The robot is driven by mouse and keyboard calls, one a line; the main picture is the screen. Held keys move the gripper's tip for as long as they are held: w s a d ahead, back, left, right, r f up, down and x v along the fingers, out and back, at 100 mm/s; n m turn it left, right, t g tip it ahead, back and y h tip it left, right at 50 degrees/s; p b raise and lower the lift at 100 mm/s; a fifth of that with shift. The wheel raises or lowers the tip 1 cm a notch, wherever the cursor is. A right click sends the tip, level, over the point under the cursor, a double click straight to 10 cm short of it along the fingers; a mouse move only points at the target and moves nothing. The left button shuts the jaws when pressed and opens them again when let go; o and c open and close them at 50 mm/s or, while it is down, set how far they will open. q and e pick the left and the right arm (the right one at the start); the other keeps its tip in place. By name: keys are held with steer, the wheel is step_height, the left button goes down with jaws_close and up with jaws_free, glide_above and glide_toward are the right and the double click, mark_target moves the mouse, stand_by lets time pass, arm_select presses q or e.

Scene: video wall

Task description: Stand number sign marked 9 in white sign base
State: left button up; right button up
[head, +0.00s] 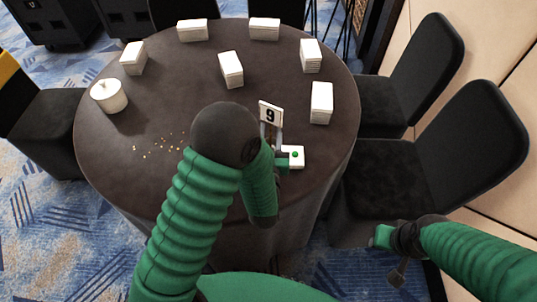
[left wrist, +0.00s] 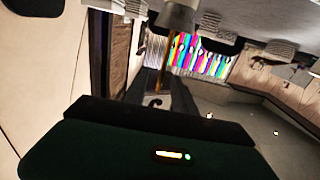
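The number sign (head: 270,113), a white card with a black 9, is near the right side of the round dark table, roughly upright and slightly tilted. My left gripper (head: 277,142) is just below it and appears shut on its lower part; the fingers are partly hidden by my arm.
Several white blocks stand around the dark table (head: 185,85), one (head: 321,102) fairly near the sign. A round white container (head: 108,96) and gold bits (head: 160,146) are at left. Black chairs (head: 435,140) stand at right. The left wrist view shows a colourful screen (left wrist: 200,58).

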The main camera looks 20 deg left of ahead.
arm_select(q)
steer(key=p+v, duration=0.5)
steer(key=v, duration=0.7)
steer(key=shift+w+f, duration=0.1)
steer(key=w+f+n+g+h+p, duration=0.1)
steer(key=w+g, duration=0.2)
steer(key=w, duration=0.1)
steer(key=s+a+r+m+g+h+p, duration=0.1)
steer(key=s+a+r+m+g, duration=0.1)
steer(key=s+g, duration=0.4)
steer(key=s+a+r+m+g+h+p, duration=0.1)
steer(key=s+a+r+g+h+p, duration=0.1)
steer(key=s+a+g, duration=0.2)
steer(key=s+g, duration=0.1)
steer(key=s, duration=0.2)
steer(key=shift+s+a+m+g, duration=0.25)
steer(key=shift+a+m+g, duration=0.05)
steer(key=shift+m+g, duration=0.1)
